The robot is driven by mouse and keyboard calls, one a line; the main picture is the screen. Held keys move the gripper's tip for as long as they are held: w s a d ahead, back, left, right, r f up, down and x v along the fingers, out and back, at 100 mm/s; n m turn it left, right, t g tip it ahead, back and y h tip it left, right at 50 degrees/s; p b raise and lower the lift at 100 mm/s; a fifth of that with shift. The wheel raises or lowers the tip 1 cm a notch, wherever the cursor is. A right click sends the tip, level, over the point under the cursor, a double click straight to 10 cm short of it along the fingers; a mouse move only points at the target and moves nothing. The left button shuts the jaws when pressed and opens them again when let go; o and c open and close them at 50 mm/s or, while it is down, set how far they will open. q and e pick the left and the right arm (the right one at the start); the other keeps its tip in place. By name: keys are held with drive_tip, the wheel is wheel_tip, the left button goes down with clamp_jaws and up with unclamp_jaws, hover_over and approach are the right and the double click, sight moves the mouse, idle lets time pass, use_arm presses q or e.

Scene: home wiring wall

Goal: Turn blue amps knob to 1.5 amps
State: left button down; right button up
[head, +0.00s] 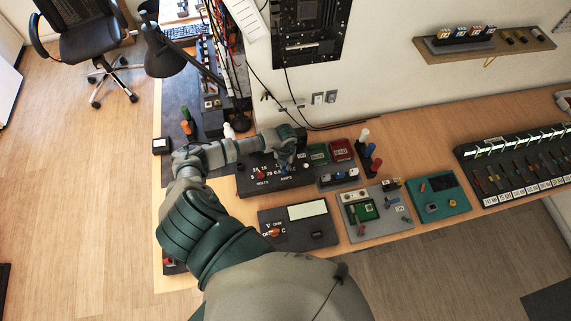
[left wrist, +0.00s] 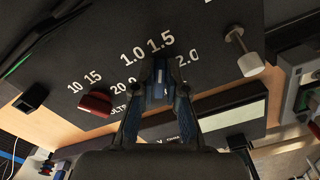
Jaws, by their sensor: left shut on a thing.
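The black power panel (head: 250,186) lies on the wooden bench, with white numbers and a red volts knob (head: 261,176). My left gripper (head: 287,160) reaches over its right side and hides the blue amps knob in the head view. In the left wrist view, the blue amps knob (left wrist: 160,87) sits between the two fingers of my left gripper (left wrist: 160,97), which are shut on it. The printed marks 1.0, 1.5 and 2.0 are around it, with 1.5 just beyond the knob. I cannot tell exactly where the knob points. My right gripper is not in view.
The red knob also shows in the left wrist view (left wrist: 95,103), left of my fingers. A pale post-like knob (left wrist: 246,55) stands to the right. A multimeter (head: 298,236) lies in front of the panel. A black lamp (head: 165,55) stands behind left; several modules fill the bench rightward.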

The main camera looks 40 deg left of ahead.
use_arm(q)
drive_tip(key=shift+w+a+r, duration=0.15)
drive_tip(key=shift+w+r, duration=0.1)
drive_tip(key=c, duration=1.3)
unclamp_jaws()
drive_tip(key=shift+o, duration=0.5)
drive_tip(key=shift+f, duration=0.2)
drive_tip(key=shift+s, duration=0.1)
wheel_tip(320, 180, up, 12)
drive_tip(key=shift+f, duration=0.1)
